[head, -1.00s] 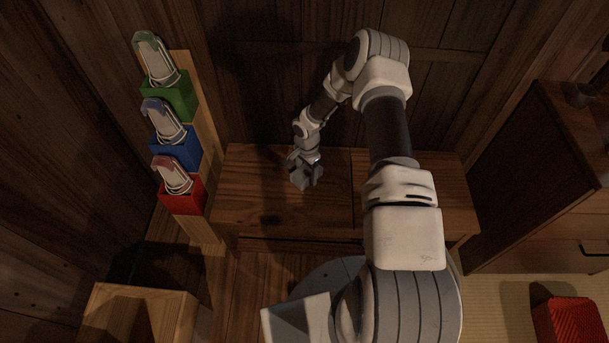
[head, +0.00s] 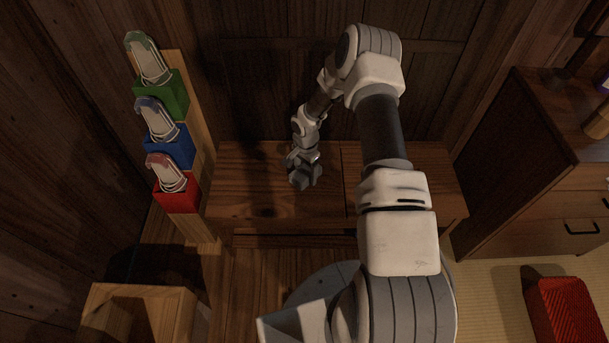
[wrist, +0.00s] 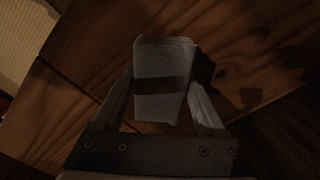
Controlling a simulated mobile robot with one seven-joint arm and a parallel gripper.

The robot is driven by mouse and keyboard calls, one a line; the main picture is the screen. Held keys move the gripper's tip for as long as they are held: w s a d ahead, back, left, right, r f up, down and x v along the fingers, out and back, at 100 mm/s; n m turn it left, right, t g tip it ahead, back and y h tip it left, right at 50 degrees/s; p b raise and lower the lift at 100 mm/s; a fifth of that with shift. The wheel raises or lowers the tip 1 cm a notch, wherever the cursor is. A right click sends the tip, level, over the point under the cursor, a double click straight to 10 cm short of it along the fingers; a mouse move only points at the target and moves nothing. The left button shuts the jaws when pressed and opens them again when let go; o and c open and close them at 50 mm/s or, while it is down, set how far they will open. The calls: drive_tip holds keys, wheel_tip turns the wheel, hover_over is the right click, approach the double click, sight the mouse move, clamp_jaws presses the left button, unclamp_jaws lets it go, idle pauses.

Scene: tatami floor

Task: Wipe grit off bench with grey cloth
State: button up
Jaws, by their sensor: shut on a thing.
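My gripper (head: 304,170) is over the left part of the brown wooden bench (head: 250,188). In the wrist view the gripper (wrist: 162,92) is shut on the grey cloth (wrist: 160,58), which looks like a folded block between the two fingers. The cloth's lower end is close to the bench top (wrist: 85,70); I cannot tell whether it touches. A dark patch lies on the wood right of the cloth and may be shadow. I cannot make out any grit in the dim light.
A wooden post (head: 190,110) at the left carries green (head: 165,95), blue (head: 172,145) and red (head: 178,195) boxes with bottle-like things. A wooden box (head: 140,310) stands at the lower left, a drawer chest (head: 540,180) at the right, a red basket (head: 562,310) on the tatami.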

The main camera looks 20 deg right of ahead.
drive_tip(key=shift+w+r+p, duration=0.1)
drive_tip(key=shift+r+p, duration=1.35)
drive_tip(key=shift+r, duration=1.8)
